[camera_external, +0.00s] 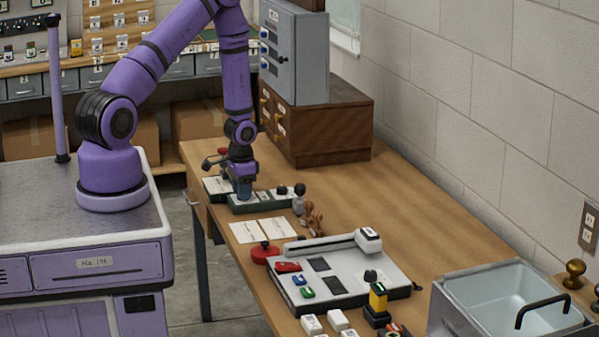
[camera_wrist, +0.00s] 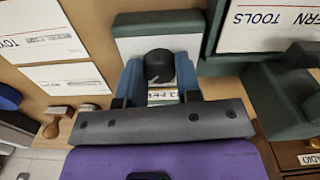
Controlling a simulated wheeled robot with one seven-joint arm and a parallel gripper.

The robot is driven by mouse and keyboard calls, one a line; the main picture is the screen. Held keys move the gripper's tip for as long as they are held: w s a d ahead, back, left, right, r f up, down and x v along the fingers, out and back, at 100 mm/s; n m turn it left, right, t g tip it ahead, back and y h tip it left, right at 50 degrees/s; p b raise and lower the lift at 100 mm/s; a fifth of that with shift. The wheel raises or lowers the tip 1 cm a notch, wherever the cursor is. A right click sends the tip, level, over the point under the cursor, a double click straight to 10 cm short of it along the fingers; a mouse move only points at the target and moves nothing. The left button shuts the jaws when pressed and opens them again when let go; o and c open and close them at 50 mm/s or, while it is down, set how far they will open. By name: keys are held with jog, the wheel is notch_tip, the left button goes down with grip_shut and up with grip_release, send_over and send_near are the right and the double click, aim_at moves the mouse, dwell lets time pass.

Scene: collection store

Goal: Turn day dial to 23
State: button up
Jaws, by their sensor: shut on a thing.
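My gripper (camera_external: 244,190) reaches down onto a dark green stand with a pale top (camera_external: 266,206) near the far left side of the table. In the wrist view its two blue fingers (camera_wrist: 159,75) are shut on a round black dial (camera_wrist: 159,64), one on each side. A small pale mark shows on the dial's near edge. A light strip with small print (camera_wrist: 163,95) lies just below the dial, partly covered by the fingers and gripper body; I cannot read its date. In the external view the fingers hide the dial.
White cards (camera_external: 263,230) lie in front of the stand. A second green stand with a "TOOLS" card (camera_wrist: 270,28) is close beside the gripper in the wrist view. A wooden-handled stamp (camera_wrist: 58,122) stands nearby.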

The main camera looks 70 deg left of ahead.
jog(key=shift+w, duration=0.1)
jog(key=o, duration=0.9)
jog(key=shift+r, duration=0.1)
notch_tip(320, 180, up, 11)
jog(key=shift+f, duration=0.2)
